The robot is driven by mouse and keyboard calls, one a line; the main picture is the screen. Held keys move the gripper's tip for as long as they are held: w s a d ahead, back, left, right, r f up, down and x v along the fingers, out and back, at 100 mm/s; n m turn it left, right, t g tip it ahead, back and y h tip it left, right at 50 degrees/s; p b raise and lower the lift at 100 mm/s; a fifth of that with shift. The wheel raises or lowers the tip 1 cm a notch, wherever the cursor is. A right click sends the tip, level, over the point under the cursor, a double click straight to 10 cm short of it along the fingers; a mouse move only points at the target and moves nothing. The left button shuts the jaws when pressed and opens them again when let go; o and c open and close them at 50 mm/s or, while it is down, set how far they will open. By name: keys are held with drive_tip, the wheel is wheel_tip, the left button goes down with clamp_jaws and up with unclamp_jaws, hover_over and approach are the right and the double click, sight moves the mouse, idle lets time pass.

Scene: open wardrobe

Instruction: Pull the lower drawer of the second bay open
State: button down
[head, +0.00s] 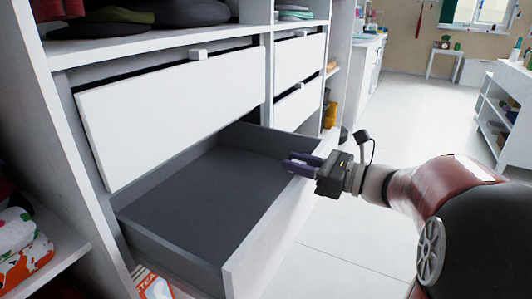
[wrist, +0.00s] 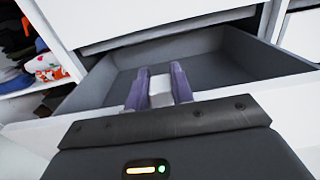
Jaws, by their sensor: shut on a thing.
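The lower drawer (head: 265,240) of the second bay stands well out of the wardrobe, and its grey inside is empty. In the wrist view, the open drawer (wrist: 215,68) shows beyond my fingers. My gripper (head: 297,163) is at the drawer's front panel, on the right in the head view. In the wrist view, my gripper (wrist: 159,80) has its two purple fingers on either side of the drawer's white handle (wrist: 160,97) and is shut on it. The handle is hidden in the head view.
The upper drawer (head: 160,105) above is nearly shut, with a white knob (head: 198,54). Folded clothes (head: 20,240) lie on the left bay's shelf. Further drawers (head: 298,60) are in the bay to the right. The floor (head: 330,250) in front is clear.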

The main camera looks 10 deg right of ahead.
drive_tip(key=shift+v, duration=2.25)
drive_tip(key=c, duration=1.2)
unclamp_jaws()
drive_tip(key=v, duration=0.7)
drive_tip(key=shift+s+d, duration=0.3)
